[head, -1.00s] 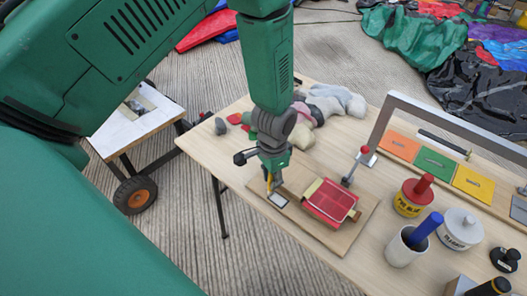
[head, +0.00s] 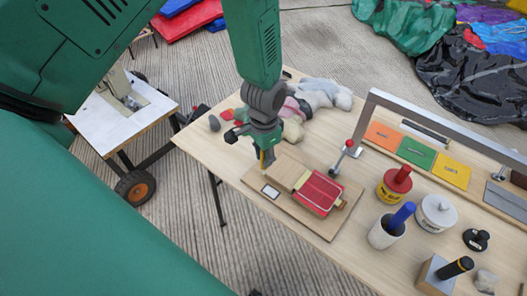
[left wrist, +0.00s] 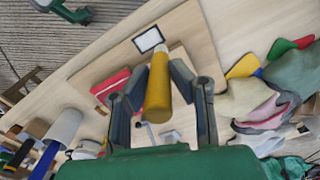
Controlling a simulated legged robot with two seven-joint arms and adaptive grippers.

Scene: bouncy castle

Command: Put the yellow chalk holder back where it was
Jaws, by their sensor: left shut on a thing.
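My left gripper (head: 264,150) is shut on the yellow chalk holder (left wrist: 157,88). In the left wrist view the holder sits between the two fingers, with its pale tip pointing away from the palm. In the head view only a small yellow part of the holder (head: 262,159) shows below the fingers. It hangs by the back left part of the wooden board (head: 310,226); whether it touches anything there I cannot tell. A small white rectangle with a dark frame (head: 270,191) lies on the board. My right gripper is not in view.
A red box (head: 319,193) and a tan block (head: 286,172) are on the board. A white cup with a blue stick (head: 384,234), a red-topped yellow pot (head: 393,186) and a metal frame (head: 440,118) stand to the right.

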